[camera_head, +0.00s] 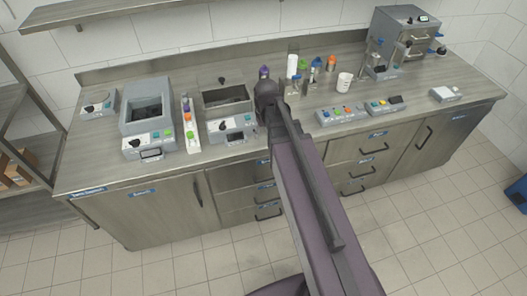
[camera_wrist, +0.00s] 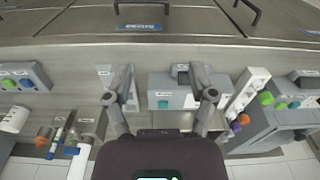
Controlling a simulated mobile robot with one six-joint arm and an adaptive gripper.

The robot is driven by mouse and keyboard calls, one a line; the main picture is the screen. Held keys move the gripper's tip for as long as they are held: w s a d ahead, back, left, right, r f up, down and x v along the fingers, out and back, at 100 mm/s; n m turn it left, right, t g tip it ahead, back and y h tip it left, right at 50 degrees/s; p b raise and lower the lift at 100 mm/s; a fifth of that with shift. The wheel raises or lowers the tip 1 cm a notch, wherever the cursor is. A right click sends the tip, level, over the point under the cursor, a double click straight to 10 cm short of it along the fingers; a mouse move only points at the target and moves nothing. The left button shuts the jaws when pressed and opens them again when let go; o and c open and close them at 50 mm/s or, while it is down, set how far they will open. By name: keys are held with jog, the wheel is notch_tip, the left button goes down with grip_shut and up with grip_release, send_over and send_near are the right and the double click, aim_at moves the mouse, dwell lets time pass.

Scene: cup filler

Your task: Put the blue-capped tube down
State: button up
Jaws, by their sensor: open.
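A tube with a blue cap (camera_head: 296,78) stands upright on the worktop just right of my gripper in the head view. In the wrist view a blue cap (camera_wrist: 71,151) shows left of my gripper; I cannot tell whether it is the same tube. My gripper (camera_wrist: 163,88) is open, its two fingers wide apart. Nothing is held between them; a grey device shows beyond the gap. In the head view my gripper (camera_head: 268,92) is over the rear middle of the worktop, largely hidden by my arm.
A white cup (camera_head: 343,82), an orange-capped container (camera_head: 331,63) and other small containers stand right of my gripper. A purple-capped item (camera_head: 264,72) shows just behind it. Grey devices (camera_head: 227,112) stand left, and a button panel (camera_head: 340,115) lies in front right.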

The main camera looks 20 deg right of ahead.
jog(key=s+a, duration=0.3)
jog(key=s, duration=0.5)
jog(key=shift+s+m, duration=0.3)
jog(key=shift+m, duration=0.1)
dwell(0.5)
